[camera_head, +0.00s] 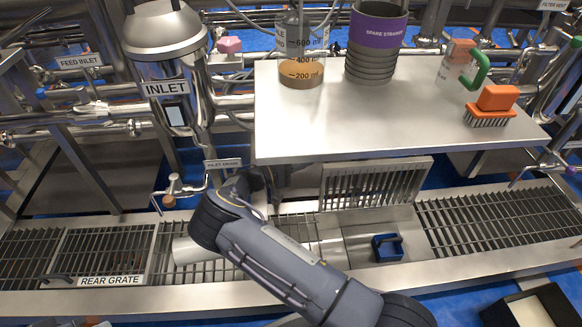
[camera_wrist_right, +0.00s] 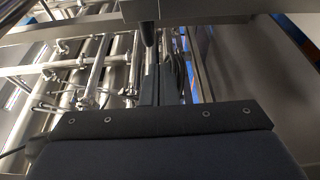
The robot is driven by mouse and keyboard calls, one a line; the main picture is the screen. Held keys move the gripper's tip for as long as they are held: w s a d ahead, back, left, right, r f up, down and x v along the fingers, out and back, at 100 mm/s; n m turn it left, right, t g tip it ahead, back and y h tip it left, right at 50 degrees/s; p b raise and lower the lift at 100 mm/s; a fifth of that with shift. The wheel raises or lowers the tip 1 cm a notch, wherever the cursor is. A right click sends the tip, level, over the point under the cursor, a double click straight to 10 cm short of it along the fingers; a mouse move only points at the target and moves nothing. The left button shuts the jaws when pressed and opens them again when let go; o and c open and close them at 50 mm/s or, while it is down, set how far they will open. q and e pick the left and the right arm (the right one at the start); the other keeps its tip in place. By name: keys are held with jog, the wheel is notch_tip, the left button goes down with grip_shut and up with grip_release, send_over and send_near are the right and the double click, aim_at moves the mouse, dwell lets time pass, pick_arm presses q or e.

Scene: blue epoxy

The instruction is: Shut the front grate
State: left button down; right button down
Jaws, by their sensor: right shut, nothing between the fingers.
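A slotted metal grate (camera_head: 372,186), which I take to be the front grate, stands raised at the back edge of an opening in the floor channel, just below the steel table's front edge. The opening (camera_head: 365,228) in front of it is uncovered. My right arm crosses the channel left of the raised grate. In the head view its gripper end is largely hidden by the arm and the table edge. In the right wrist view my right gripper (camera_wrist_right: 149,38) is shut and empty, close under a metal edge. My left gripper is not in view.
The steel table (camera_head: 400,125) overhangs behind, bearing a beaker (camera_head: 302,50), a purple-labelled strainer (camera_head: 376,45) and an orange brush (camera_head: 493,105). The rear grate (camera_head: 100,252) lies flat at left.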

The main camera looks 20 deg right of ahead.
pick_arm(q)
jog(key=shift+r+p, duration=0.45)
pick_arm(e)
jog(key=shift+s+d, duration=0.25)
jog(key=shift+s, duration=0.4)
jog(key=shift+s+d, duration=0.25)
jog(key=shift+s, duration=0.35)
jog(key=shift+s+d, duration=0.25)
jog(key=shift+s, duration=0.4)
